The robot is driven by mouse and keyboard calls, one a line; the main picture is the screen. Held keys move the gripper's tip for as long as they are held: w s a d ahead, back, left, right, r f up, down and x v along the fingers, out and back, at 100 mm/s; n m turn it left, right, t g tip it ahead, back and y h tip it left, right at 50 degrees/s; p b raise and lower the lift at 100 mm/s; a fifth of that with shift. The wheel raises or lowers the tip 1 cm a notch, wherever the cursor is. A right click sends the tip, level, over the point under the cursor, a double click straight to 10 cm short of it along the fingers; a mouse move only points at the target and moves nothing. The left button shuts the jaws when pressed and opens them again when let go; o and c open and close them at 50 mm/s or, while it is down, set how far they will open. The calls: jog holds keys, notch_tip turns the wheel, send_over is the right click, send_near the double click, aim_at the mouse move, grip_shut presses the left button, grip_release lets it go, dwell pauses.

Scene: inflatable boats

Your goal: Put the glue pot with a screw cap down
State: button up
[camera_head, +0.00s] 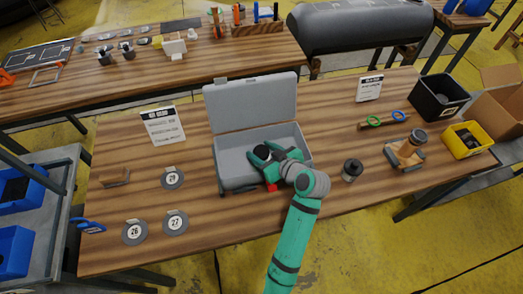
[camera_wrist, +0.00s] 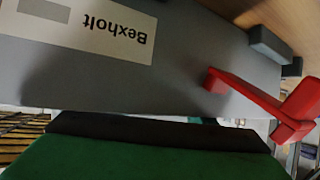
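A small dark grey pot with a black top (camera_head: 352,168) stands upright on the table, right of the case and apart from my gripper. In the wrist view a grey surface (camera_wrist: 190,65) bears an upside-down "Bexholt" label (camera_wrist: 95,28). A red part (camera_wrist: 255,97) crosses near it. A green and black piece of my gripper fills the bottom.
Round numbered discs (camera_head: 171,178) lie left of the case, near a sign (camera_head: 162,125). At right are a wooden stand with a dark round piece (camera_head: 405,153), a black bin (camera_head: 439,97) and a yellow bin (camera_head: 465,140). The case lid (camera_head: 251,102) stands up behind.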

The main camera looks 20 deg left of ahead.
jog(key=shift+s+d+r, duration=0.1)
jog(key=shift+d+r, duration=0.05)
jog(key=shift+r, duration=0.05)
jog(key=v, duration=1.1)
jog(key=shift+s+d+r, duration=0.15)
jog(key=shift+d+r, duration=0.05)
